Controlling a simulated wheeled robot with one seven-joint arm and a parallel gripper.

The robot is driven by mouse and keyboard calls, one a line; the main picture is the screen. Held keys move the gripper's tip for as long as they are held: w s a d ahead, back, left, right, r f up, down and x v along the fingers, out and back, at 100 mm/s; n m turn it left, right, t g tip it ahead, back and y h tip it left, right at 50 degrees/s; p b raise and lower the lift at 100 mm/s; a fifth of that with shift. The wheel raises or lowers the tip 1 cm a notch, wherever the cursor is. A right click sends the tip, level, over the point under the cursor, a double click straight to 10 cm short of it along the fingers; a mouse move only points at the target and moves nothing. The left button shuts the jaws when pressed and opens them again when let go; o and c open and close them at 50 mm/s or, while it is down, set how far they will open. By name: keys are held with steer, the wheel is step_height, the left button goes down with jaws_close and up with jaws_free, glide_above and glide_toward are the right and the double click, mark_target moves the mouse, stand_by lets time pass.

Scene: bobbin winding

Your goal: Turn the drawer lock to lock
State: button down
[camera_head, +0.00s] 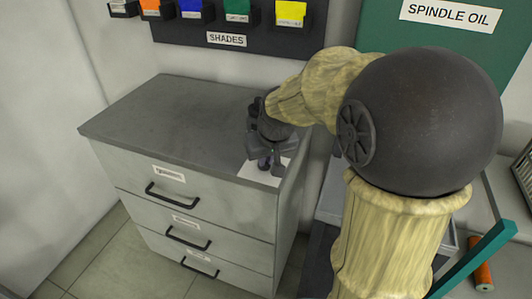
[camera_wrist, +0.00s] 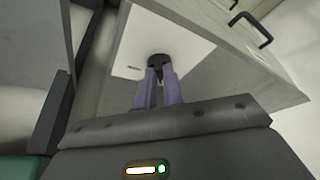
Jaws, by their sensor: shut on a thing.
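The drawer lock is a small dark round knob (camera_wrist: 158,61) on a white plate (camera_wrist: 190,50) on top of the grey drawer cabinet. In the wrist view my gripper (camera_wrist: 159,76) has its two purple fingers close together on the knob's narrow lower part. In the head view my gripper (camera_head: 268,163) points down at the cabinet's front right corner, over the white plate (camera_head: 254,171). My gripper and wrist hide the lock there. I cannot tell which way the lock is turned.
The grey cabinet (camera_head: 150,115) has three drawers with black handles, all looking closed. Its top is otherwise clear. A rack of coloured bins (camera_head: 237,12) labelled SHADES hangs on the wall behind. A SPINDLE OIL sign (camera_head: 450,14) is at the upper right. An orange cylinder (camera_head: 481,263) lies at the lower right.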

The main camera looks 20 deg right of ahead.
steer(key=shift+n, duration=0.5)
steer(key=c, duration=1.5)
jaws_free()
steer(key=p+v, duration=0.1)
steer(key=v, duration=0.4)
steer(key=p+v, duration=0.1)
steer(key=v, duration=0.5)
steer(key=p+v, duration=0.1)
steer(key=v, duration=0.5)
steer(key=shift+d+r, duration=0.25)
steer(key=shift+d, duration=0.05)
